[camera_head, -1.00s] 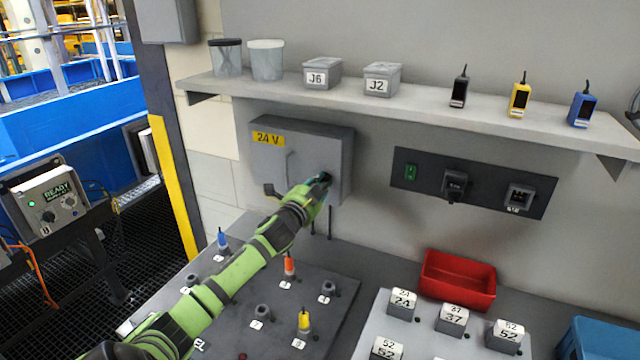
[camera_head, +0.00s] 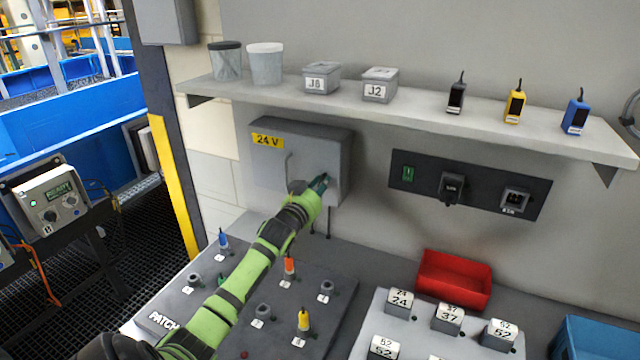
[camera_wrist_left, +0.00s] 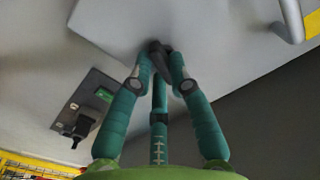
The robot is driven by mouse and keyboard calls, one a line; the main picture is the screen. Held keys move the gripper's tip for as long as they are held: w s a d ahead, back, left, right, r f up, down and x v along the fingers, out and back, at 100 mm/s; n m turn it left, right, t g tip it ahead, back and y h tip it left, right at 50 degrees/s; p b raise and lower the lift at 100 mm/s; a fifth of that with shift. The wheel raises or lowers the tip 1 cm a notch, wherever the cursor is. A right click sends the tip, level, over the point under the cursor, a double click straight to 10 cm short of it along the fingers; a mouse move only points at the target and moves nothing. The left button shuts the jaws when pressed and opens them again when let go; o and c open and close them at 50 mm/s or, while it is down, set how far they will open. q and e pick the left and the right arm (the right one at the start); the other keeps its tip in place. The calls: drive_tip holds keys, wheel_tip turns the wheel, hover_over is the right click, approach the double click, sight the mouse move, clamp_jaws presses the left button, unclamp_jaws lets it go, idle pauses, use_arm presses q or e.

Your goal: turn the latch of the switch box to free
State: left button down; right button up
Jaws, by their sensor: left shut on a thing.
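The grey switch box (camera_head: 268,172) with a yellow "24 V" label hangs on the wall under the shelf. Its door is shut, with a bar handle on the left side; the handle (camera_wrist_left: 291,18) also shows in the left wrist view. My left gripper (camera_head: 322,182) is at the right part of the box's front. In the left wrist view, the fingers of my left gripper (camera_wrist_left: 160,60) close on the small dark latch (camera_wrist_left: 155,46) near the door's edge. The fingers largely hide the latch, so its exact angle is unclear. My right gripper is not in view.
A shelf (camera_head: 430,108) with cups, boxes and small devices juts out above. A dark panel (camera_head: 470,184) with a green switch is to the right. Below are a patch board (camera_head: 345,300) with coloured plugs, a red bin (camera_head: 455,279) and labelled blocks (camera_head: 400,300).

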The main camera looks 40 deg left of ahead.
use_arm(q)
drive_tip(key=shift+n+p, duration=0.35)
drive_tip(key=shift+n, duration=1.35)
drive_tip(key=c, duration=1.1)
unclamp_jaws()
drive_tip(key=shift+c, duration=0.2)
drive_tip(key=v, duration=1.2)
